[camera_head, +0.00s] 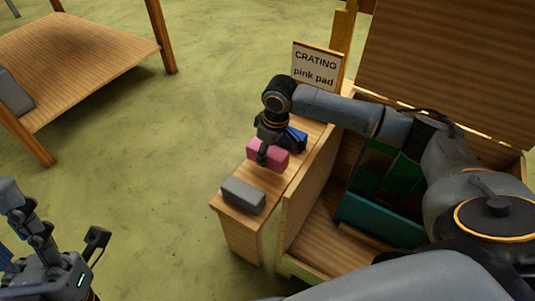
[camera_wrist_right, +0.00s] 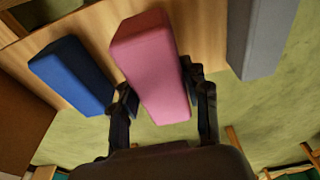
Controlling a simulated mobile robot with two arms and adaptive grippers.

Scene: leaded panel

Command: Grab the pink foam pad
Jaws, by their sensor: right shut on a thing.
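The pink foam pad (camera_head: 280,157) is at the narrow wooden bench in the head view, between a blue pad (camera_head: 297,138) and a grey pad (camera_head: 243,195). My right gripper (camera_head: 263,156) is shut on it from above. In the right wrist view the pink pad (camera_wrist_right: 150,65) lies between the two fingers (camera_wrist_right: 165,100), one on each long side. I cannot tell whether it is clear of the bench top. My left gripper (camera_head: 97,240) is at the lower left, well away from the bench; its fingers are not clear enough to judge.
A sign reading "CRATING pink pad" (camera_head: 316,67) stands at the bench's far end. An open wooden crate (camera_head: 308,243) beside the bench holds a panel with green and teal parts (camera_head: 380,220). A wooden table (camera_head: 70,60) is at the upper left; the floor between is clear.

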